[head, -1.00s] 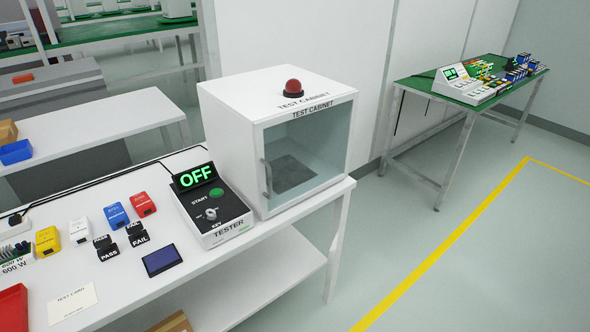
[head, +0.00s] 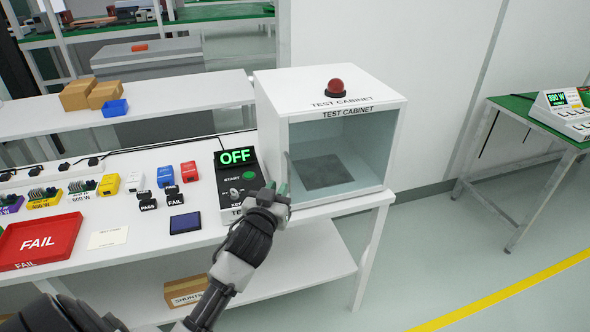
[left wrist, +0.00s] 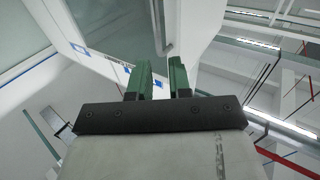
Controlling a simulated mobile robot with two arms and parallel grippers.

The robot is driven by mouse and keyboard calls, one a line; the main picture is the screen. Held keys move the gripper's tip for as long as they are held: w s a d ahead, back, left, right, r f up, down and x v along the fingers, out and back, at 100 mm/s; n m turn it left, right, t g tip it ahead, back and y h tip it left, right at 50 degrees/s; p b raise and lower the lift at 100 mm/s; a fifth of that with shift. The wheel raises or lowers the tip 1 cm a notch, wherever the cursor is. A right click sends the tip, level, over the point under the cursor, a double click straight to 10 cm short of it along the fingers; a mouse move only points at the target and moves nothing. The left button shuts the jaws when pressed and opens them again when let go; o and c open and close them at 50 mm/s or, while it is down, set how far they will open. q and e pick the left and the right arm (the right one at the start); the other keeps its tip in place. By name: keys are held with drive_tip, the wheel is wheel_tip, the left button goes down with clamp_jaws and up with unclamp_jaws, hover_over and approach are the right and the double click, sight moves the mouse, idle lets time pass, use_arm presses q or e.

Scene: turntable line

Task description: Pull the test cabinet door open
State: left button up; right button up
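The white test cabinet (head: 271,120) stands at the right end of the white bench, with a red dome light (head: 336,88) on top. Its glass-fronted door (head: 345,150) looks closed. The upright door handle (head: 285,165) is on the door's left side, its lower part hidden by my left gripper. My left gripper (head: 277,188) is at the handle's lower end. In the left wrist view its two green fingers (left wrist: 164,82) are apart with a gap between them, and the handle (left wrist: 160,25) lies just beyond the tips, lined up with the gap. Contact cannot be told. My right gripper is out of view.
The tester (head: 238,180), reading OFF, stands just left of the cabinet, close to my left gripper. A red FAIL tray (head: 62,240) and small coloured boxes lie further left. The floor in front and right of the cabinet is clear; a green table (head: 520,108) stands at right.

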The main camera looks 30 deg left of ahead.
sight(289, 171)
use_arm(q)
drive_tip(key=p+x, duration=0.1)
drive_tip(key=x, duration=0.7)
drive_tip(key=shift+w+f, duration=0.1)
drive_tip(key=shift+w, duration=0.3)
clamp_jaws()
drive_tip(key=shift+d, duration=0.1)
